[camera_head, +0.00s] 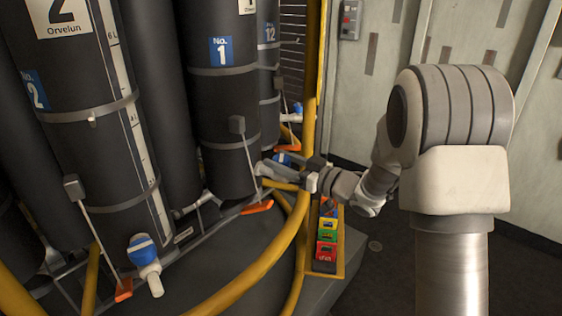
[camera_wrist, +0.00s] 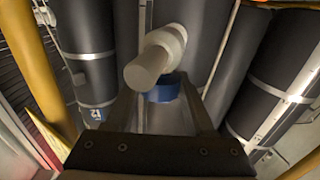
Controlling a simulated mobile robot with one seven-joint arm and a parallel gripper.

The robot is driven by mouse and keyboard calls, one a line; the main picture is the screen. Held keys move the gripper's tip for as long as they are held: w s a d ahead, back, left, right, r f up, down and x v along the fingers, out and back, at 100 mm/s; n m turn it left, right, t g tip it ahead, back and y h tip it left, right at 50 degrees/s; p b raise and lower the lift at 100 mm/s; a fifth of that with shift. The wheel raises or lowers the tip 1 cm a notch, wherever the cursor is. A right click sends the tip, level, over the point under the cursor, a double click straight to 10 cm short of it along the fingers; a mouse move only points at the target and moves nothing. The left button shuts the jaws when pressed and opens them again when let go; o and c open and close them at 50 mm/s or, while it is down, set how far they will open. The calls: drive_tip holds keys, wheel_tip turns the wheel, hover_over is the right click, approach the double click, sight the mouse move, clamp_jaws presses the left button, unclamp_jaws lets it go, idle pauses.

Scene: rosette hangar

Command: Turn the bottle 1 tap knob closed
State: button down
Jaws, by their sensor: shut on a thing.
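Bottle 1 (camera_head: 221,110) is a tall dark cylinder with a blue "No. 1" label, standing in the middle of the head view. My gripper (camera_head: 264,174) reaches in from the right to its lower right side. In the wrist view a blue tap knob (camera_wrist: 164,88) sits between the two fingers of my gripper (camera_wrist: 163,96), which is shut on it. A pale tap spout (camera_wrist: 155,60) shows in front of the knob there. In the head view the gripper largely hides this knob, so I cannot read its angle.
Bottle 2 (camera_head: 80,120) stands at the left with its own blue-and-white tap knob (camera_head: 142,250). Bottle 12 (camera_head: 268,75) is behind bottle 1. A yellow rail (camera_head: 304,110) rises beside my gripper. A rack of coloured blocks (camera_head: 327,237) is below my wrist.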

drive_tip(key=m+t+h+b, duration=0.2)
drive_tip(key=t, duration=0.1)
drive_tip(key=shift+f+m+h+b, duration=0.15)
drive_tip(key=shift+m+h+b, duration=0.15)
drive_tip(key=shift+h+b, duration=0.1)
drive_tip(key=shift+m+t+h+b, duration=0.7)
drive_tip(key=shift+m+h+b, duration=0.1)
drive_tip(key=shift+h+b, duration=0.15)
drive_tip(key=shift+r, duration=0.2)
drive_tip(key=shift+c, duration=1.3)
unclamp_jaws()
